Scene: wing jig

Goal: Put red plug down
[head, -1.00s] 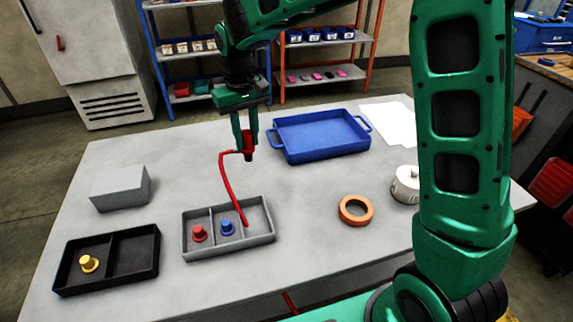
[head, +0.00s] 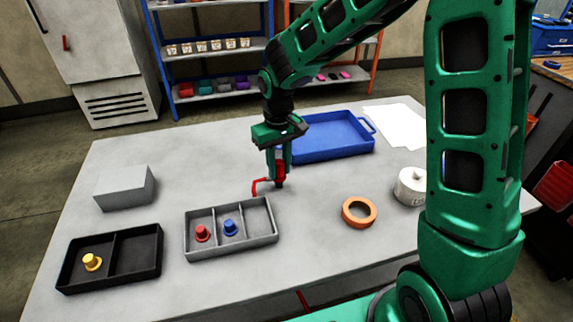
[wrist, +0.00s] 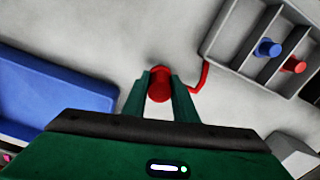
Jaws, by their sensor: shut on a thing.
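My gripper (head: 279,180) is shut on a red plug (head: 280,171), with a bent red cord (head: 262,183) at its left. In the wrist view the red plug (wrist: 159,85) sits between the two green fingers (wrist: 160,100), with the cord (wrist: 204,76) to the right. The plug is over or on bare tabletop, behind the grey tray (head: 263,240) and in front of the blue tray (head: 335,152); I cannot tell whether it touches. A small red peg (head: 202,233) stands in the grey tray's left compartment and a blue peg (head: 230,228) in its middle one. Its right compartment is empty.
A black tray (head: 137,283) with a yellow peg (head: 92,262) is at the front left, a grey block (head: 124,188) behind it. An orange ring (head: 359,213), a white container (head: 410,187) and white paper (head: 397,125) are at right. Table between grey tray and ring is clear.

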